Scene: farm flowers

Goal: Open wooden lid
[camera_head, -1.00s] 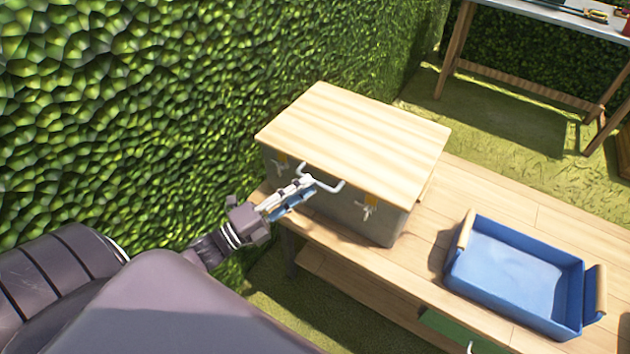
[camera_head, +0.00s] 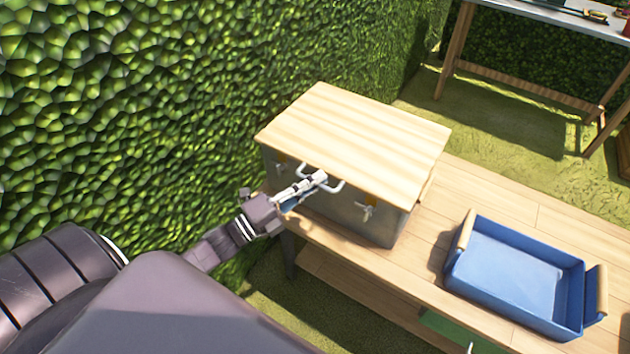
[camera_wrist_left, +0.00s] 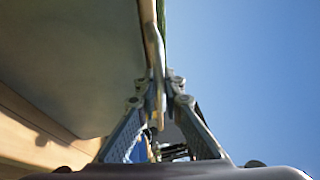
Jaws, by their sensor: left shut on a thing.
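The wooden lid (camera_head: 355,140) lies flat on a grey metal box (camera_head: 345,207) on the wooden bench, and looks closed. A white handle (camera_head: 338,187) sticks out from the lid's front edge. My left gripper (camera_head: 319,177) is at this handle, its fingers shut on it. In the left wrist view the fingers (camera_wrist_left: 160,92) close around a thin upright bar, with the box's grey side (camera_wrist_left: 75,60) to the left. My right gripper is not in view.
A blue tray (camera_head: 455,270) with wooden handles stands on the bench (camera_head: 430,240) right of the box. A green hedge (camera_head: 150,110) rises close behind and left of the box. Another table (camera_head: 450,55) stands at the back right.

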